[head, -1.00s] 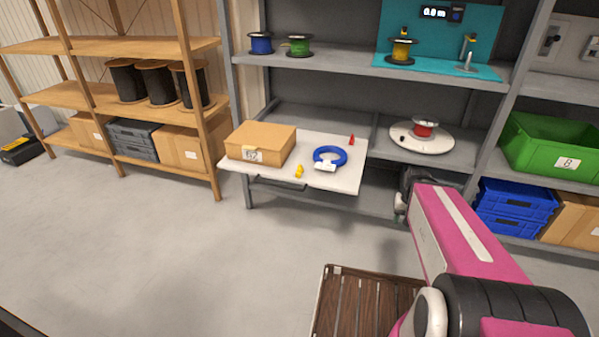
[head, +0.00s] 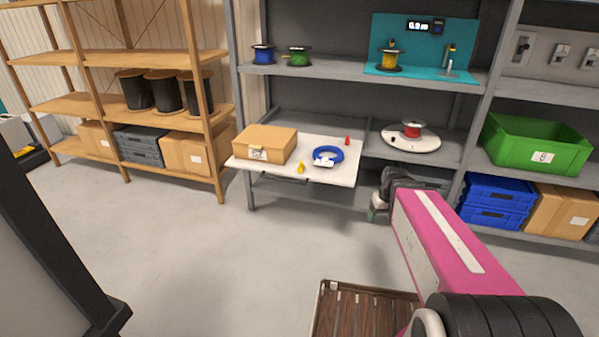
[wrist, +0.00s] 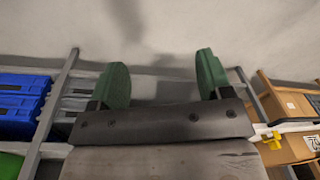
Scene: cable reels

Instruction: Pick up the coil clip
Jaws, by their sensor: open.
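A pale pull-out tabletop (head: 325,175) at the shelving holds a blue coil (head: 328,155) with a white tag, a small yellow piece (head: 301,168) in front and a small red piece (head: 347,140) behind. I cannot tell for certain which of these is the coil clip. My gripper (head: 378,208) is to the right of the tabletop and nearer to me, apart from all of these. In the wrist view its two green fingers (wrist: 163,78) are spread with nothing between them. The yellow piece shows there at lower right (wrist: 272,138).
A cardboard box (head: 265,144) stands on the tabletop's left. A white turntable with a red reel (head: 411,139) is on the shelf to the right. Blue crates (head: 496,203) and a green bin (head: 535,145) stand further right. The floor before the tabletop is clear.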

